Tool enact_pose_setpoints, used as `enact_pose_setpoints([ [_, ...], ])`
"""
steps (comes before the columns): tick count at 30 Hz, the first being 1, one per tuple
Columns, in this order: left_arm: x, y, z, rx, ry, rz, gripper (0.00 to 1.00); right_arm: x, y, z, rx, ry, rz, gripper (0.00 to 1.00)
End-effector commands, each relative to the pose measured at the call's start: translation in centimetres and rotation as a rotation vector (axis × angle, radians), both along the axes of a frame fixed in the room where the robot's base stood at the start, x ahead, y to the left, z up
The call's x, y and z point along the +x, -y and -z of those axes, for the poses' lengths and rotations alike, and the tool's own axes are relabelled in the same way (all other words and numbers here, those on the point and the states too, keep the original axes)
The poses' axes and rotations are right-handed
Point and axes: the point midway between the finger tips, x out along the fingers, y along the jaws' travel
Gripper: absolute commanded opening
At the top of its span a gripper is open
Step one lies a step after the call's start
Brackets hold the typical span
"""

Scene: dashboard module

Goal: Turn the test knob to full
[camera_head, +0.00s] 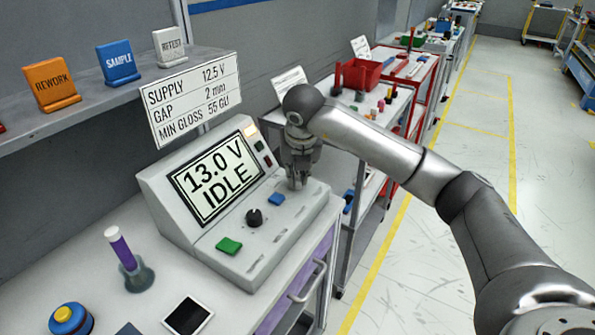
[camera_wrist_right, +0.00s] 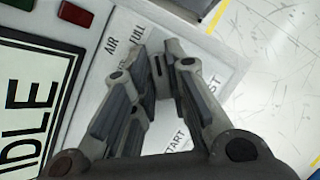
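The grey test console (camera_head: 165,200) stands on the bench with a screen (camera_head: 214,180) reading 13.0 V IDLE. My right gripper (camera_head: 298,184) points down at the right end of its sloped panel. In the right wrist view, its fingers (camera_wrist_right: 162,60) reach the panel beside the printed words AIR, FULL, START and TEST. A small dark piece, perhaps the test knob (camera_wrist_right: 161,82), shows between the fingers. The fingers are close together, but I cannot tell whether they press on it. The head view hides the knob behind the gripper. My left gripper is not in view.
On the panel are a blue button (camera_head: 274,199), a black knob (camera_head: 254,217) and a green button (camera_head: 228,245). A sign (camera_head: 193,97) stands above the console. A red bin (camera_head: 360,75) is behind.

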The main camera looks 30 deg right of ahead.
Motion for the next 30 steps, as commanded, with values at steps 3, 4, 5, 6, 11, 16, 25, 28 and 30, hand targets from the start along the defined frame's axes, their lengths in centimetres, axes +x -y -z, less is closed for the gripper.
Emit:
enact_pose_setpoints([
  [3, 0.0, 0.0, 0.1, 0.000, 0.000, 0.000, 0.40, -0.3, -0.2, 0.8, 0.000, -0.019, -0.003, 0.32],
  [4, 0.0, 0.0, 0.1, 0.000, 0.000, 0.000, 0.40, -0.3, -0.2, 0.8, 0.000, -0.019, -0.004, 0.36],
  [5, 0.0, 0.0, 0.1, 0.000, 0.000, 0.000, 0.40, -0.3, -0.1, 0.8, -0.001, -0.018, -0.004, 0.36],
  [6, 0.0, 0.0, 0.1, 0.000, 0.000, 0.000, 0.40, -0.3, -0.1, 0.8, -0.001, -0.018, -0.004, 0.36],
  [11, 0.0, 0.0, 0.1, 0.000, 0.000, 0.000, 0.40, -0.2, -0.1, 0.6, -0.001, -0.013, -0.003, 0.36],
  [16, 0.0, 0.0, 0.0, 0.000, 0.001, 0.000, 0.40, -0.1, 0.0, 0.4, -0.001, -0.008, -0.003, 0.36],
  [25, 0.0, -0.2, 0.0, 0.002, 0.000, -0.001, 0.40, -0.9, -0.4, -2.2, -0.001, 0.000, -0.004, 0.36],
  [28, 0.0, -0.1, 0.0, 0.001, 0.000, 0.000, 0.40, -1.7, -0.7, -4.3, 0.000, 0.000, -0.003, 0.36],
  [30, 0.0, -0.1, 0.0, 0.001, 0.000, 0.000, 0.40, -2.3, -0.9, -5.6, -0.002, -0.002, -0.006, 0.36],
])
